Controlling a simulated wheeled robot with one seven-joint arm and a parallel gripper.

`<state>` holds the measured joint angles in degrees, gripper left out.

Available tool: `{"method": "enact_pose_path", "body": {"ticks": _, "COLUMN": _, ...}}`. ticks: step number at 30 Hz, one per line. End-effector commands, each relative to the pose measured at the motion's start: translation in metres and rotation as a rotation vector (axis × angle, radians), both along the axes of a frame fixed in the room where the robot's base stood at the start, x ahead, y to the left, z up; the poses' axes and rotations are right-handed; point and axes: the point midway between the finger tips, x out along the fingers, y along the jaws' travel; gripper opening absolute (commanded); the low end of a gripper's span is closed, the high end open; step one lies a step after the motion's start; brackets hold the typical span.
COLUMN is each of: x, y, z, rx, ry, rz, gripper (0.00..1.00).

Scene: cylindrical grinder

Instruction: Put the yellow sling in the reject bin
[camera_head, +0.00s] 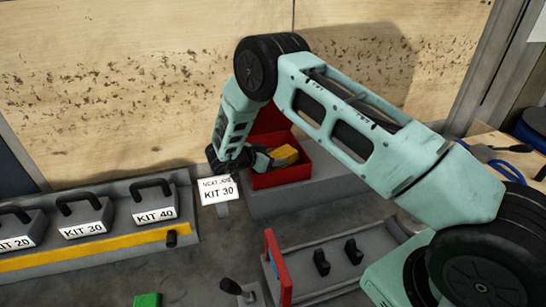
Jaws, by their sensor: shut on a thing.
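The yellow sling (286,153) shows as a small yellow bundle at the red bin, which I take as the reject bin (283,177). My gripper (266,159) reaches down at the left side of the bin and is shut on the sling. The sling appears inside or just above the bin's opening. I cannot tell whether it touches the bin floor. My gripper and arm hide part of the bin's left side and the sling's left end.
A "NEXT JOB KIT 30" sign (219,190) stands just left of the bin. Grey kit blocks with handles (155,202) line the left ledge behind a yellow strip (95,245). A red-ended grey fixture (278,267) and a green block (147,300) are nearer.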

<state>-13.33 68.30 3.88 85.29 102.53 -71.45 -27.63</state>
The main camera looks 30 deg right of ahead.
Motion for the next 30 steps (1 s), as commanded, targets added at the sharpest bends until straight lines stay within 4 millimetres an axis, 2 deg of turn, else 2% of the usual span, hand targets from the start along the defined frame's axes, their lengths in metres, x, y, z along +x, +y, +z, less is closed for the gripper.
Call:
{"method": "enact_pose_path", "body": {"ticks": 1, "x": 0.0, "y": 0.0, "z": 0.001, "rx": -0.001, "ry": -0.001, "rz": 0.0, "gripper": 0.23}}
{"method": "enact_pose_path", "body": {"ticks": 2, "x": 0.0, "y": 0.0, "z": 0.001, "rx": 0.0, "ry": -0.001, "rz": 0.0, "gripper": 0.57}}
{"method": "enact_pose_path", "body": {"ticks": 4, "x": 0.0, "y": 0.0, "z": 0.001, "rx": 0.0, "ry": 0.0, "rz": 0.0, "gripper": 0.76}}
{"method": "enact_pose_path", "body": {"ticks": 13, "x": 0.0, "y": 0.0, "z": 0.002, "rx": 0.0, "ry": -0.001, "rz": 0.0, "gripper": 0.76}}
{"method": "enact_pose_path", "body": {"ticks": 18, "x": 0.0, "y": 0.0, "z": 0.018, "rx": 0.0, "ry": -0.001, "rz": 0.0, "gripper": 0.76}}
{"method": "enact_pose_path", "body": {"ticks": 20, "x": -0.001, "y": 0.01, "z": 0.014, "rx": 0.003, "ry": -0.004, "rz": 0.001, "gripper": 0.76}}
{"method": "enact_pose_path", "body": {"ticks": 30, "x": -0.015, "y": 0.076, "z": 0.045, "rx": 0.002, "ry": -0.003, "rz": 0.002, "gripper": 0.76}}
